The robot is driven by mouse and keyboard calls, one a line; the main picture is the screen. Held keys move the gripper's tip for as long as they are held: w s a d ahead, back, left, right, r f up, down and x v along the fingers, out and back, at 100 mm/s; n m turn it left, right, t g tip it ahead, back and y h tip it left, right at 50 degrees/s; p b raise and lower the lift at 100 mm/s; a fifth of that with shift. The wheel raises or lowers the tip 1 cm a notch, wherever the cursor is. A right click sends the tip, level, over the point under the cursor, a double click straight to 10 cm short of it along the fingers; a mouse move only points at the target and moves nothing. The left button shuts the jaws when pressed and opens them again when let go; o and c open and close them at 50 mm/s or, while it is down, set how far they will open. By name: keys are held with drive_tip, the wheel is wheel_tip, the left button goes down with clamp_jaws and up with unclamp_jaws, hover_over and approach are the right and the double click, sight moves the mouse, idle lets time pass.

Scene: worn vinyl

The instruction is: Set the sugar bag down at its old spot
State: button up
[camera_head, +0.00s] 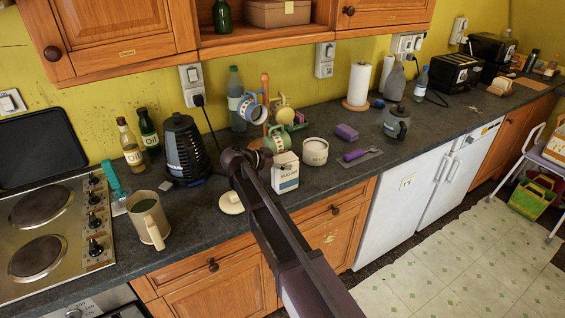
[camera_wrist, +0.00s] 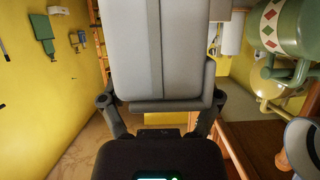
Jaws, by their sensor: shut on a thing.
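The sugar bag (camera_head: 286,177) is a small white pack with dark print, upright near the counter's front edge in the head view. My gripper (camera_head: 262,160) reaches it from the left and is shut on it. In the wrist view the bag's pale grey face (camera_wrist: 160,55) fills the upper middle, between the two fingers of my gripper (camera_wrist: 162,100). The arm hides part of the counter below the bag. I cannot tell whether its base touches the worktop (camera_head: 335,178). No mark of its old spot can be made out.
A mug tree (camera_head: 265,88) with mugs stands behind the bag. A pale canister (camera_head: 315,151) is just right of it, and a round lid (camera_head: 231,202) lies to the left. A kettle (camera_head: 183,150) and large jug (camera_head: 146,218) stand further left. Purple items (camera_head: 347,132) lie right.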

drive_tip(key=shift+f, duration=0.1)
idle(0.3)
drive_tip(key=o, duration=1.1)
drive_tip(key=shift+s+a+r, duration=0.2)
drive_tip(key=shift+a, duration=0.1)
drive_tip(key=shift+s+a+r+p, duration=0.25)
drive_tip(key=shift+s+a+p, duration=0.15)
drive_tip(key=shift+a, duration=0.15)
drive_tip(key=shift+s+a+r, duration=0.15)
drive_tip(key=shift+a, duration=0.1)
drive_tip(key=shift+p+v, duration=0.4)
drive_tip(key=shift+v, duration=0.35)
drive_tip(key=shift+s+a+r, duration=0.25)
drive_tip(key=shift+s+a, duration=0.1)
drive_tip(key=shift+a, duration=0.15)
